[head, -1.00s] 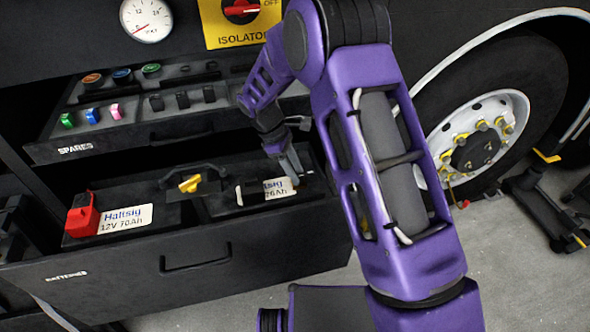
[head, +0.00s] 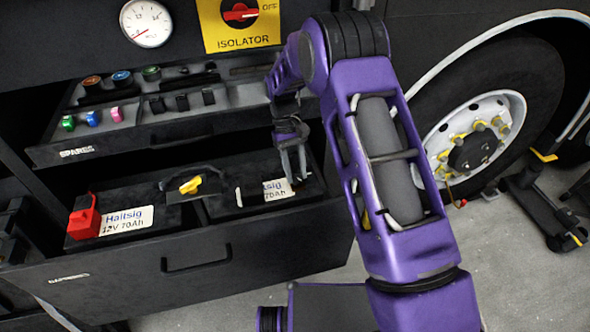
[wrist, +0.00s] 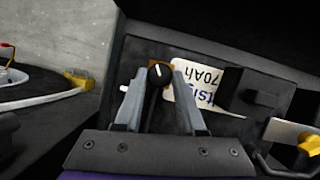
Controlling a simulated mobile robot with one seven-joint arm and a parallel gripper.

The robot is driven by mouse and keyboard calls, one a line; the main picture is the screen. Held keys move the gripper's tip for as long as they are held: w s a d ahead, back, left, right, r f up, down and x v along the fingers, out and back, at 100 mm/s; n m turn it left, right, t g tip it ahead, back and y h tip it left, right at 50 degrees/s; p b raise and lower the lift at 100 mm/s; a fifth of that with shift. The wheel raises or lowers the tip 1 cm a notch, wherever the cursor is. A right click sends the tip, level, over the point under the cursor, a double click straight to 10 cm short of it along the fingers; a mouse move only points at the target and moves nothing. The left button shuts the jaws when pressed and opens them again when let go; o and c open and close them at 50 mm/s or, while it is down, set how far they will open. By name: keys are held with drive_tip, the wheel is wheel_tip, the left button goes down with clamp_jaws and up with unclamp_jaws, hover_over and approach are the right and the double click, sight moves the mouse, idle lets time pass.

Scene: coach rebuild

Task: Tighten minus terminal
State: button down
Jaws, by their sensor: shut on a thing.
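The minus terminal's black knob (wrist: 157,82), with a white line on top, stands on a brass-coloured base on the right battery (head: 224,206). In the wrist view my gripper (wrist: 159,70) has one finger on each side of the knob and is shut on it. In the head view my gripper (head: 293,178) points down at the right end of that battery, and its fingers hide the knob. The battery's white label (wrist: 208,88) lies beside the knob, and part of it is hidden.
The batteries sit in an open drawer (head: 200,258). A red terminal cover (head: 83,217) is on the left battery, and a yellow knob (head: 190,185) stands between the batteries. The spares drawer (head: 110,148) is just above. A wheel (head: 472,145) is to the right.

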drive_tip(key=m, duration=0.2)
drive_tip(key=m+y, duration=0.1)
drive_tip(key=m, duration=0.1)
drive_tip(key=m+y, duration=0.1)
drive_tip(key=m, duration=0.1)
drive_tip(key=shift+w+d, duration=0.1)
drive_tip(key=shift+d, duration=0.15)
drive_tip(key=shift+y, duration=0.3)
drive_tip(key=c, duration=0.5)
unclamp_jaws()
drive_tip(key=p+v, duration=0.2)
drive_tip(key=v, duration=1.5)
drive_tip(key=shift+w+r, duration=0.15)
drive_tip(key=shift+w, duration=0.1)
drive_tip(key=shift+a, duration=0.15)
